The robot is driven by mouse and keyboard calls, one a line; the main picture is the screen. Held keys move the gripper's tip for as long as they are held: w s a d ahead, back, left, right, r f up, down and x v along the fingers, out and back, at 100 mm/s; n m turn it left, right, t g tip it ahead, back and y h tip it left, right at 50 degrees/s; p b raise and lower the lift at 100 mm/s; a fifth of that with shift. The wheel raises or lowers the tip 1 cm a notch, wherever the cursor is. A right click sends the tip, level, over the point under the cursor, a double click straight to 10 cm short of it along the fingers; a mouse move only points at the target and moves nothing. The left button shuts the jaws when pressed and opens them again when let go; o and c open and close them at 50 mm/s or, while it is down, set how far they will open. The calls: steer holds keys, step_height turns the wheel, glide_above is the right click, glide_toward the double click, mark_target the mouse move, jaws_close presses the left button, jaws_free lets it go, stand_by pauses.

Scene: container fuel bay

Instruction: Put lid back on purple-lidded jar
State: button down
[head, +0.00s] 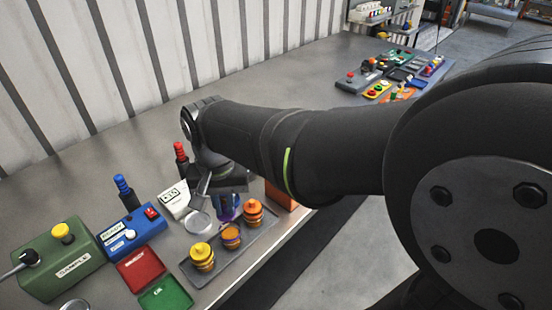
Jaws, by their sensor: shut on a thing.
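My gripper (229,194) points down over the tray (262,243) near the table's front edge. It is shut on a purple piece, apparently the purple lid (228,209), which shows just below the fingers. My wrist hides part of it. A short orange-brown jar (231,238) stands upright on the tray, just below the purple lid in the picture, and shows no tall lid of its own. Whether the lid touches this jar or hangs above and behind it, I cannot tell.
A yellow-topped jar (202,257) and an orange-topped jar (253,213) flank the short jar. A clear round dish (198,222) lies left of the gripper. Green (62,258) and blue (135,232) boxes stand left. Bare table (110,160) lies behind.

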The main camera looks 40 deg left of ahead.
steer(key=shift+f, duration=2.7)
steer(key=shift+f, duration=0.2)
steer(key=c, duration=0.9)
jaws_free()
steer(key=shift+r, duration=3.55)
jaws_close()
